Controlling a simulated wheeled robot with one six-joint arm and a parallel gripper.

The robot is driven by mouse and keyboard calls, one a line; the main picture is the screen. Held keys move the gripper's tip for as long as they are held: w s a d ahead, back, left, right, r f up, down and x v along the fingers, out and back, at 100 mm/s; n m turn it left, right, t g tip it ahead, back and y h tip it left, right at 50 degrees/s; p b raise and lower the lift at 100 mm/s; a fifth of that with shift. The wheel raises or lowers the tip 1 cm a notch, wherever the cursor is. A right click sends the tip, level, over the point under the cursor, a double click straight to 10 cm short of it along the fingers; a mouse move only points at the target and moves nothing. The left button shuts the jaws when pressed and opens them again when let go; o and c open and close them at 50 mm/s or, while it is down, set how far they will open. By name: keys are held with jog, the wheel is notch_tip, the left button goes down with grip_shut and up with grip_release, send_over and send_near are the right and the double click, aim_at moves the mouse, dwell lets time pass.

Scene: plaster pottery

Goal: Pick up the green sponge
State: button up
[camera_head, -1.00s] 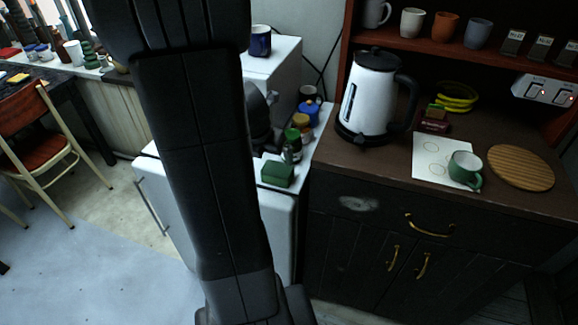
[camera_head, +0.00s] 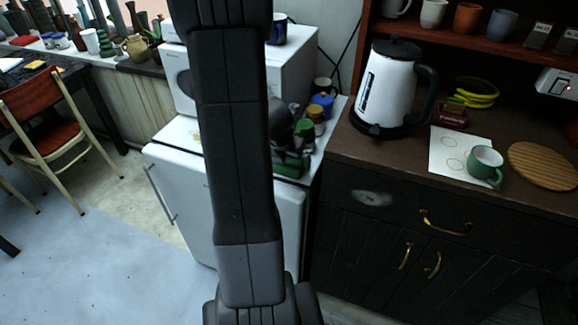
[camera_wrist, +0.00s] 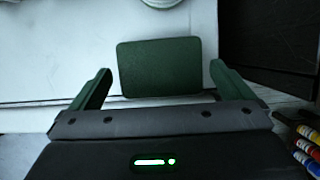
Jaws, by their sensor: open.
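The green sponge (camera_wrist: 158,66) is a dark green block on the white surface in the wrist view, lying between the two fingers of my gripper (camera_wrist: 160,72). The fingers stand apart, one on each side, with a visible gap to the sponge on both sides. In the head view the sponge (camera_head: 290,168) is at the front edge of the white cabinet top, partly covered by my gripper (camera_head: 288,150). My arm hides part of the cabinet there.
A white kettle (camera_head: 388,90) and a green mug (camera_head: 485,165) stand on the dark cabinet (camera_head: 345,150) to the right. Several small jars, including a blue one (camera_head: 322,105), stand behind the sponge. A white microwave (camera_head: 300,62) is behind my arm.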

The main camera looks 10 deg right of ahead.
aim_at(288, 160)
jog(key=b+x, duration=0.1)
jog(key=x, duration=0.2)
jog(key=shift+f, duration=0.1)
jog(key=c, duration=0.8)
notch_tip(288, 160, up, 10)
jog(key=p, duration=0.4)
jog(key=shift+p, duration=0.35)
